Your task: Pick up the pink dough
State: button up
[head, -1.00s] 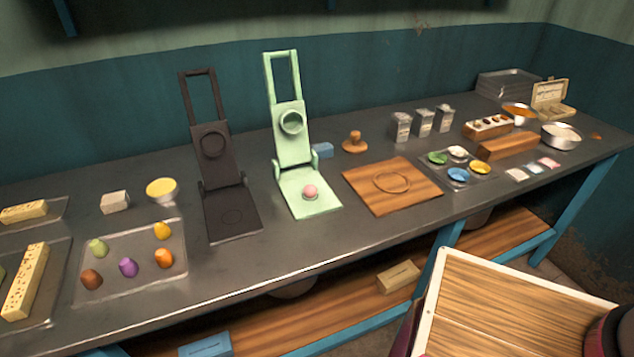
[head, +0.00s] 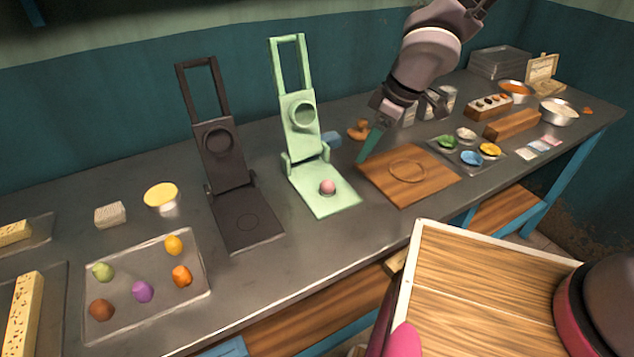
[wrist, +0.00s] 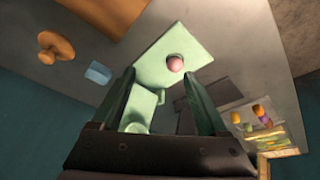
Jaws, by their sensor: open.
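The pink dough (head: 327,187) is a small ball on the flat base plate of the light green press (head: 318,200), whose lid stands raised. My gripper (head: 372,145) is above the table, to the right of the press and over the left back part of the wooden board. In the wrist view my gripper (wrist: 165,95) has its two green fingers spread apart with nothing between them. The pink dough (wrist: 175,63) shows there beyond the fingertips, on the green plate (wrist: 150,72).
A dark press (head: 245,225) stands left of the green one. A tray (head: 205,275) with several coloured dough balls lies further left. The wooden board (head: 430,185), a stamp (head: 359,130) and a blue block (head: 331,139) are near my gripper.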

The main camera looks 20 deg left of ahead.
aim_at(330, 182)
jog(key=shift+n+g, duration=0.4)
jog(key=shift+n, duration=0.1)
jog(key=shift+s+a+f, duration=0.5)
jog(key=shift+a+f, duration=0.25)
jog(key=shift+f, duration=0.1)
jog(key=shift+s+a+f, duration=0.55)
jog(key=shift+a+f, duration=0.25)
jog(key=shift+f, duration=0.1)
jog(key=shift+s+a+f, duration=0.5)
jog(key=shift+a+f, duration=0.25)
jog(key=shift+f, duration=0.1)
jog(key=shift+a+f+y, duration=0.25)
jog(key=shift+f+y, duration=0.05)
jog(key=shift+f, duration=0.2)
jog(key=shift+w, duration=0.1)
jog(key=shift+f, duration=0.1)
jog(key=shift+x, duration=2.55)
